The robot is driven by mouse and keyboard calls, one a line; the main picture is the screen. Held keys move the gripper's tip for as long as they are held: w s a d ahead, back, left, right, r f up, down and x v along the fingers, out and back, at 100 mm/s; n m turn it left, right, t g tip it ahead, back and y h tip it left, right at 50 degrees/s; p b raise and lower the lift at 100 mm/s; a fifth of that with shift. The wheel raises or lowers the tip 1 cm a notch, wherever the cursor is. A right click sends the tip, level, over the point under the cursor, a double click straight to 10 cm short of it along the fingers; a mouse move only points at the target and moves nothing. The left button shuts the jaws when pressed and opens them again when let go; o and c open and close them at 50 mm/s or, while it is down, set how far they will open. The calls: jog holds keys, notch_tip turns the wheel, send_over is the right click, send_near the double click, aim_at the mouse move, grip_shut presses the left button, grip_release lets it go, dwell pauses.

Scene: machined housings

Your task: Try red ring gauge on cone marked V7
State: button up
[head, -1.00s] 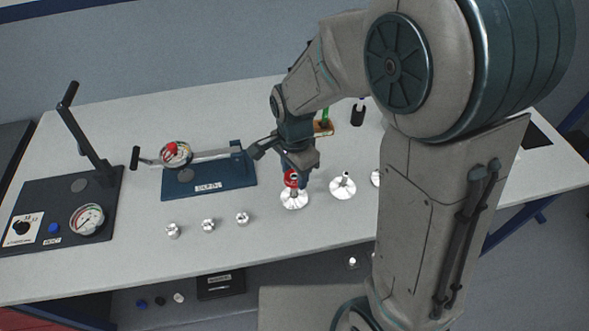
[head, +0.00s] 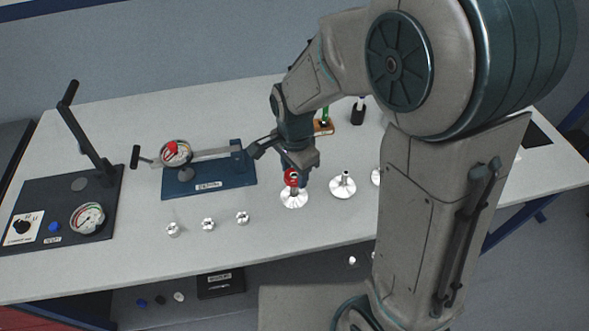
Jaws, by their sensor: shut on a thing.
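The red ring gauge (head: 291,178) is in my gripper (head: 293,173), at the top of a white-footed metal cone (head: 294,198) near the middle of the table. The ring appears to be around or just over the cone's tip; I cannot tell which. My gripper is shut on the ring, its fingers partly hidden by the wrist. A second such cone (head: 343,185) stands just to the right, and part of a third (head: 376,177) shows beside my arm. No V7 marking is readable on any cone.
Several small metal parts (head: 208,225) lie in a row on the table (head: 330,229), left of the cones. A blue-based lever fixture with a dial (head: 210,180) is behind them. A black press-like stand with a gauge (head: 88,217) is at far left. My arm hides the right side.

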jog(key=shift+f+b, duration=0.6)
jog(key=shift+f, duration=0.1)
dwell(0.4)
jog(key=shift+r, duration=0.2)
dwell(1.1)
jog(key=shift+r+p, duration=1.5)
jog(key=shift+r, duration=0.2)
jog(key=shift+r, duration=0.1)
notch_tip(320, 180, up, 5)
jog(key=p, duration=0.3)
jog(key=shift+p, duration=0.4)
